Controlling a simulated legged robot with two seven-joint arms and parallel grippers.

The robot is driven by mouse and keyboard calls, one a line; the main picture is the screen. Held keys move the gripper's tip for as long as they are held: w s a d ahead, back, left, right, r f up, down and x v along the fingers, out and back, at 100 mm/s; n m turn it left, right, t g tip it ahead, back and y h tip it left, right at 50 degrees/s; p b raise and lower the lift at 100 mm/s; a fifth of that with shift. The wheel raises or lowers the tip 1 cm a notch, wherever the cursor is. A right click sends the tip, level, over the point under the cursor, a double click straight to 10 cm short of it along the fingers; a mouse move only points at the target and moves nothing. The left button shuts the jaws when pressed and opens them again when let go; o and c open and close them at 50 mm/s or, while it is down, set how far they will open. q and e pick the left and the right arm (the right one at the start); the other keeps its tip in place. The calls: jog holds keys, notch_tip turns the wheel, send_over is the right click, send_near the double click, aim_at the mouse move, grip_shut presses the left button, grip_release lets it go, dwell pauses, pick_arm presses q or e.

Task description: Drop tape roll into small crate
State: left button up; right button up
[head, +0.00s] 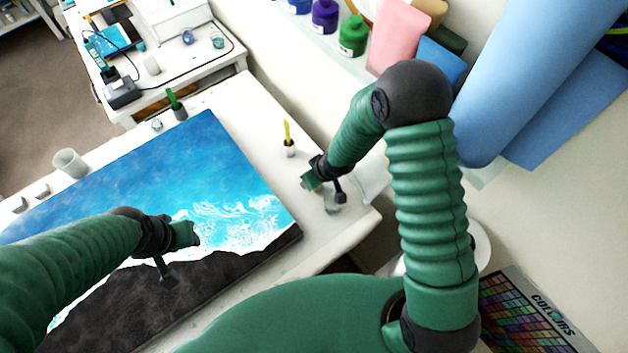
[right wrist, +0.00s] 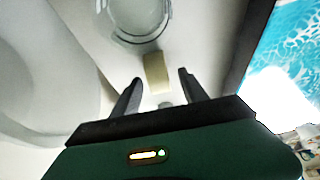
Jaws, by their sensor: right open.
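My right gripper (right wrist: 160,76) is open, its two dark fingers apart. A small beige block-like piece (right wrist: 155,72) shows just beyond and between the fingertips in the right wrist view. I cannot tell whether it is the tape roll seen edge-on. In the head view my right gripper (head: 314,184) is low over the white table's right end, beside a clear container (head: 333,203). My left gripper (head: 184,236) is over the painting; its fingers are not clear. I cannot make out the small crate in either view.
A blue and black seascape panel (head: 170,170) covers much of the table. A white cup (head: 70,163) stands at its left edge. A small pot with a yellow stick (head: 289,146) is near my right gripper. Paint jars (head: 353,36) stand along the back.

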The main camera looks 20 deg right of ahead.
jog(key=shift+w+f, duration=0.3)
jog(key=shift+s+r, duration=0.1)
jog(key=shift+s, duration=0.1)
jog(key=c, duration=0.5)
grip_shut()
